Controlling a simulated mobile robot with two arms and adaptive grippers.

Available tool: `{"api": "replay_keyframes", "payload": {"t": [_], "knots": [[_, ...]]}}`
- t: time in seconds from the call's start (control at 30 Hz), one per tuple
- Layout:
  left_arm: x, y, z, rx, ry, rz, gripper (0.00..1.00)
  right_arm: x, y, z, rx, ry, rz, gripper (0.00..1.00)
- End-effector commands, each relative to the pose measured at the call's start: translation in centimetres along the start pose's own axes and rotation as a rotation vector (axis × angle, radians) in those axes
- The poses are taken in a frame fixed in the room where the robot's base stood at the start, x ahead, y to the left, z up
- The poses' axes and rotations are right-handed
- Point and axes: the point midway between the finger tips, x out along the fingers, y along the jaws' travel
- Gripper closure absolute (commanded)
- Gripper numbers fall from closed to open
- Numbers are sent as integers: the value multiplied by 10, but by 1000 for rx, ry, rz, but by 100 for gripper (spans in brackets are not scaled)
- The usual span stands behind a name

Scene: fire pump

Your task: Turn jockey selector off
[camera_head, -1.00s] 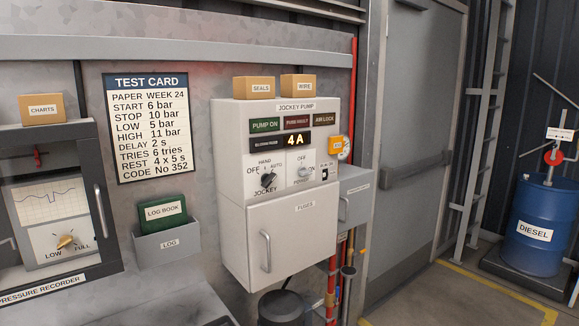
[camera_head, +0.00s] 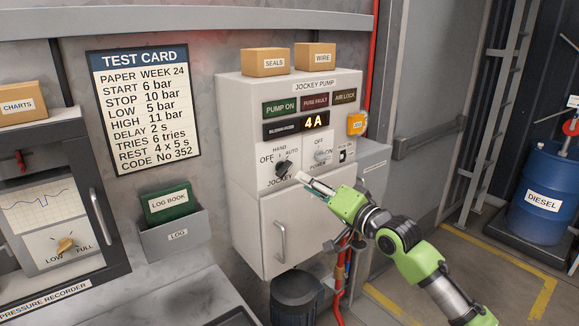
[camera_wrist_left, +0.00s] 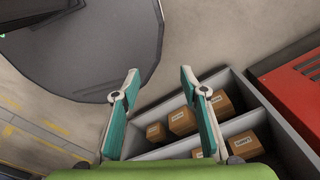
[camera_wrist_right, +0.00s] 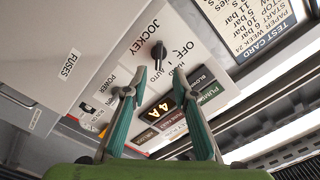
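The jockey selector is a black knob (camera_head: 283,168) on the white jockey pump panel (camera_head: 313,87), with OFF, HAND and AUTO around it. It appears to point towards AUTO. In the right wrist view, the knob (camera_wrist_right: 158,50) stands just beyond the fingertips. My right gripper (camera_head: 306,180) is in front of the panel, slightly right of and below the knob. In the right wrist view, my right gripper (camera_wrist_right: 154,83) is open and empty, apart from the knob. My left gripper (camera_wrist_left: 160,74) is open and empty, away from the panel.
A power selector (camera_head: 322,157) is right of the jockey knob. The fuses door handle (camera_head: 280,241) sticks out below. Seals (camera_head: 265,63) and wire (camera_head: 315,56) boxes stand on top. A log book holder (camera_head: 172,236) hangs at left. A shelf with small boxes (camera_wrist_left: 181,122) is near my left gripper.

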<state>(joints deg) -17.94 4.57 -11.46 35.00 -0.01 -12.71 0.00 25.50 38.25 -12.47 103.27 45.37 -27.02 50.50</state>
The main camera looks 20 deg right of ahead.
Motion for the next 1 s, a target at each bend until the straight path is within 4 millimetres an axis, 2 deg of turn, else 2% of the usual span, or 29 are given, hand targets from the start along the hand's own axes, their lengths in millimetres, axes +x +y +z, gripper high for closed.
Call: {"api": "replay_keyframes", "payload": {"t": [0.03,0.2,0.4,0.5,0.7,0.97,1.0], "knots": [[-8,0,1,0,-2,0,60,11,-4,-3,1,1,-1,74],[-17,-1,-6,0,7,-1,60,41,-3,-2,1,0,-1,74],[-25,-4,-29,0,39,-4,60,70,-2,-1,0,0,0,74],[-27,-4,-30,0,41,-5,60,78,-1,-1,-1,0,0,74],[-28,-4,-24,0,31,-4,60,87,0,1,-2,0,1,74],[-28,-3,-18,0,22,-3,60,87,0,1,-2,0,0,74],[-28,-3,-18,0,22,-3,60,87,0,0,-2,0,0,85]]}}
